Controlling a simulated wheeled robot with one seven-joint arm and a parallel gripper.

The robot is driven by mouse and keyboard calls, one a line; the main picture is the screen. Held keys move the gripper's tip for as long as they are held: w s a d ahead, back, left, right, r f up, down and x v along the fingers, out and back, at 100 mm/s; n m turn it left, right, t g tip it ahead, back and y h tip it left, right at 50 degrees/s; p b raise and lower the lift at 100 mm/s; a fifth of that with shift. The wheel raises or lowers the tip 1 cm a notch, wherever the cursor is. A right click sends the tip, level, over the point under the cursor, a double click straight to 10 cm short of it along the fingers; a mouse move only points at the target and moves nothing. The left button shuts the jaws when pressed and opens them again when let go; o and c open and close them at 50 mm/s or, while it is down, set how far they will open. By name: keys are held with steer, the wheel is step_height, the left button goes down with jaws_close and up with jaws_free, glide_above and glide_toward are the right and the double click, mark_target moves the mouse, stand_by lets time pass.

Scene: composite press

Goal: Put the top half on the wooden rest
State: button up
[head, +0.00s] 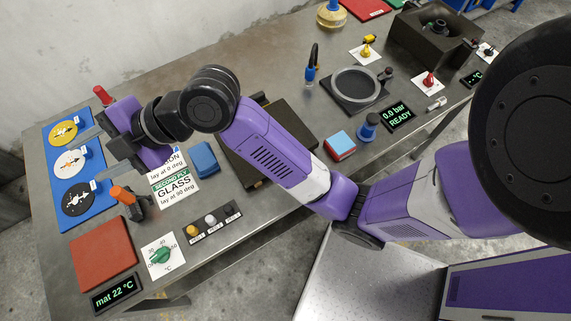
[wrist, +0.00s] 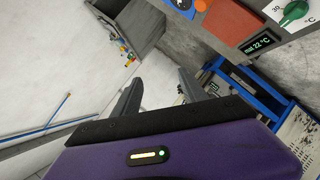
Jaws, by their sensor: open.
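A dark square block with a round grey-rimmed recess (head: 355,84) sits on the bench right of centre. A dark, flat, framed board (head: 294,121) lies mid-bench, partly hidden behind my arm. I cannot tell for sure which piece is the top half or which is the wooden rest.
A blue block (head: 203,159) is near my wrist. An open dark box (head: 425,40) stands far right.

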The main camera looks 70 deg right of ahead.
steer(key=s+f+m+t+h, duration=0.2)
steer(key=s+f+m+h, duration=0.15)
steer(key=s+m, duration=0.45)
steer(key=s+f+m+t+h, duration=0.25)
steer(key=s+f+m, duration=0.25)
steer(key=s+m, duration=0.35)
steer(key=s+d, duration=0.4)
steer(key=s, duration=0.5)
steer(key=s+d+r+m+h, duration=0.1)
steer(key=s+d, duration=0.4)
steer(key=s, duration=0.5)
steer(key=shift+d+r+g, duration=0.15)
steer(key=shift+d+g, duration=0.05)
steer(key=shift+g, duration=0.25)
steer(key=shift+s+m, duration=0.1)
steer(key=shift+m, duration=0.15)
